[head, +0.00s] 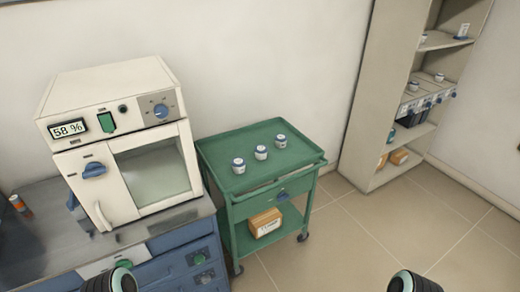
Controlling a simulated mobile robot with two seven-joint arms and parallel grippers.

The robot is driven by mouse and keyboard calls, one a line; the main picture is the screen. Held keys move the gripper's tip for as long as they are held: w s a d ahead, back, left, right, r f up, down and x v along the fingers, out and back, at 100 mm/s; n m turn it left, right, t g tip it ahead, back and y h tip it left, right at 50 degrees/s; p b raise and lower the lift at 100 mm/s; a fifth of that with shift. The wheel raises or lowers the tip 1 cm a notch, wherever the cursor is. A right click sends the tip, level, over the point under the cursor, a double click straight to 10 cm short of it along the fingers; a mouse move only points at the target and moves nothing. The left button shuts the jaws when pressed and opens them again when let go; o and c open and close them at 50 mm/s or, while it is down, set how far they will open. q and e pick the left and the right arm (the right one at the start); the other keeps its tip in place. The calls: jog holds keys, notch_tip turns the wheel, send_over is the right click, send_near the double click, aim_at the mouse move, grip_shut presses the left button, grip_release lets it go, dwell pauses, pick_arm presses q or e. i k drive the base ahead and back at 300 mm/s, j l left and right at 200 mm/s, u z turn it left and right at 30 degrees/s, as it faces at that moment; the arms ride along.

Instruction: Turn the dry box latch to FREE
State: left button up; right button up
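The white dry box (72,97) stands on the bench at the left, with a display (67,129) reading 58 %. Its blue latch (94,169) is on the left part of the front and lies roughly level. The small markings around the latch are too small to read. The windowed door (152,173) looks closed. Neither gripper shows in the head view. Only rounded dark ends of my arms show at the bottom edge, and nothing of mine touches the latch.
A green cart (237,143) with several small white jars stands right of the bench and holds a cardboard box (265,222) below. A tall shelf (377,85) stands against the back wall. The blue-drawered bench (190,240) is in front. The tiled floor at right is clear.

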aim_at(94, 169)
jog(key=u, duration=1.4)
